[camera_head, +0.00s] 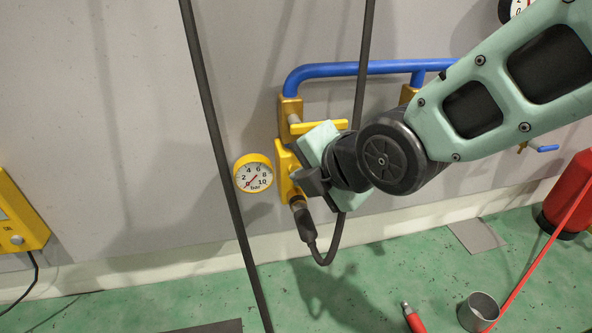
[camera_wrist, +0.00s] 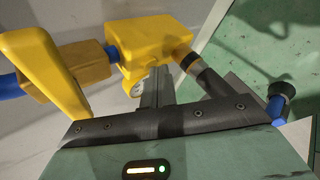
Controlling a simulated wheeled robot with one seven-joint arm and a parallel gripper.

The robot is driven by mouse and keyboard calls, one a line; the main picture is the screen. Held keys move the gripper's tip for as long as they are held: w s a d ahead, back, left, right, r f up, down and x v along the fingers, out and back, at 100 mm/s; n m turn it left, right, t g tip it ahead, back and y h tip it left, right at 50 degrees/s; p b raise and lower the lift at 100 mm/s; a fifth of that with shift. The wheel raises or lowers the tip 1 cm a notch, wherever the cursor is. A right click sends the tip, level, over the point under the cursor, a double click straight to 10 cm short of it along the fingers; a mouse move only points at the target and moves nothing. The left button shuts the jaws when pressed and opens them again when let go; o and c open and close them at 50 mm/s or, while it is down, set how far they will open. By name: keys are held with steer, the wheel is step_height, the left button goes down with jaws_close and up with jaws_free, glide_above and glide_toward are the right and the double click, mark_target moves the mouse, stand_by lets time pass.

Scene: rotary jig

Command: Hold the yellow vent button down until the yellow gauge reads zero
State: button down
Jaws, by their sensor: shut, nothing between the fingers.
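The yellow gauge (camera_head: 253,173) hangs on the wall left of the yellow valve block (camera_head: 286,163). Its red needle points to the lower left, at or close to the 0 mark. My gripper (camera_head: 299,177) is shut and empty, with its fingers against or very near the block's front. In the wrist view the shut fingers (camera_wrist: 157,75) reach the yellow block (camera_wrist: 160,35), and a sliver of the gauge (camera_wrist: 136,89) shows beside them. The vent button cannot be made out; my fingers hide that spot. Whether it is pressed in cannot be told.
A yellow lever handle (camera_head: 318,127) sits just above my gripper, on the blue pipe (camera_head: 350,69). A black hose (camera_head: 306,226) plugs in below the block. A red cylinder (camera_head: 568,196), a metal cup (camera_head: 478,312) and a red-handled tool (camera_head: 413,318) are on the green floor.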

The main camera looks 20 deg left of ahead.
steer(key=shift+s, duration=0.1)
stand_by(0.3)
steer(key=shift+s+d+b, duration=0.45)
steer(key=shift+s, duration=0.1)
steer(key=shift+s+d, duration=0.25)
steer(key=shift+s, duration=0.2)
steer(key=shift+s+d, duration=0.2)
steer(key=shift+s, duration=0.25)
steer(key=shift+s+d, duration=0.4)
steer(key=shift+s, duration=0.25)
steer(key=shift+s+d, duration=0.4)
steer(key=shift+s, duration=0.2)
steer(key=s+d+f+m+g+h+b, duration=0.2)
steer(key=s+d+f+m, duration=0.1)
steer(key=d+m, duration=0.4)
steer(key=s+d+f+m+g+h+b, duration=0.2)
steer(key=d+f+m, duration=0.3)
steer(key=d+m, duration=0.3)
steer(key=s+d+f+m+g+h+b, duration=0.1)
steer(key=s+d+f+m+h+b, duration=0.2)
steer(key=s+d+m, duration=0.2)
steer(key=d+m, duration=0.3)
steer(key=shift+f+g, duration=0.4)
